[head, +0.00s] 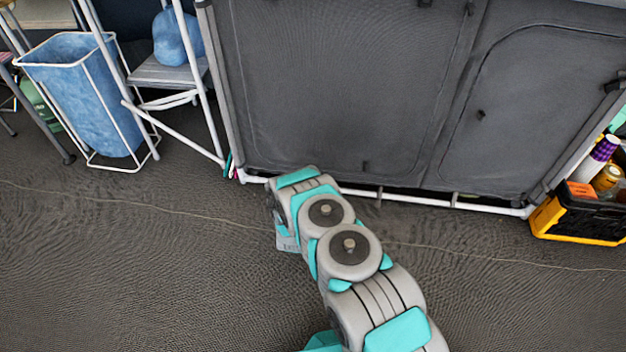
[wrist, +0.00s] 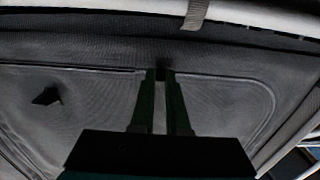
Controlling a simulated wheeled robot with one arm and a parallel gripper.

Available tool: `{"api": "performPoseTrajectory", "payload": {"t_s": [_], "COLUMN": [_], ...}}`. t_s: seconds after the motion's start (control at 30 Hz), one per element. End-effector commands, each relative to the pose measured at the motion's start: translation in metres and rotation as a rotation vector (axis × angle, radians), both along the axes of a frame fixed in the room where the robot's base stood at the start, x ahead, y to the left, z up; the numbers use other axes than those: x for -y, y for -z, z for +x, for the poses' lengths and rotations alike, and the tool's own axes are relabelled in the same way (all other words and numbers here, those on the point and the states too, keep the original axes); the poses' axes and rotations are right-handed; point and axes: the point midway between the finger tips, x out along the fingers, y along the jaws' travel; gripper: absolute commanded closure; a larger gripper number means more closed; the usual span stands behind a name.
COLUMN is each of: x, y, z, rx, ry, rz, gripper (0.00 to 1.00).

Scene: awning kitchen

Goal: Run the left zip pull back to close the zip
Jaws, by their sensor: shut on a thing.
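A dark grey fabric cabinet front (head: 330,80) fills the upper middle of the head view, with curved zip lines on its two panels. In the wrist view, the cabinet fabric (wrist: 95,100) is close up, and a zip seam runs across it to a rounded corner at right. My gripper (wrist: 162,78) is shut at this seam, on a small dark zip pull (wrist: 163,72), which is mostly hidden between the fingertips. In the head view my arm hides the gripper and this pull. I cannot tell how far the zip is closed.
A black tab (wrist: 46,95) hangs from the fabric at left in the wrist view. A white frame tube (wrist: 250,14) runs along the top, with a grey strap (wrist: 195,14). A blue laundry bin (head: 85,90) stands left and a black-yellow crate (head: 580,218) right.

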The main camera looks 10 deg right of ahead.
Motion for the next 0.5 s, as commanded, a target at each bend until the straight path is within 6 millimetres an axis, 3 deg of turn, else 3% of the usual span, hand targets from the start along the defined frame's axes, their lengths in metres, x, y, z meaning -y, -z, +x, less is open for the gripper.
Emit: {"api": "performPoseTrajectory", "payload": {"t_s": [0.03,0.3,0.5], "x": [0.0051,0.004,0.0029], "y": [0.0013,0.001,0.0007], "z": [-0.0019,-0.0014,-0.001], "rx": [-0.004,-0.003,-0.002], "ry": [0.011,0.008,0.006], "rz": [-0.002,-0.001,-0.002], "gripper": [0.86,0.56,0.56]}}
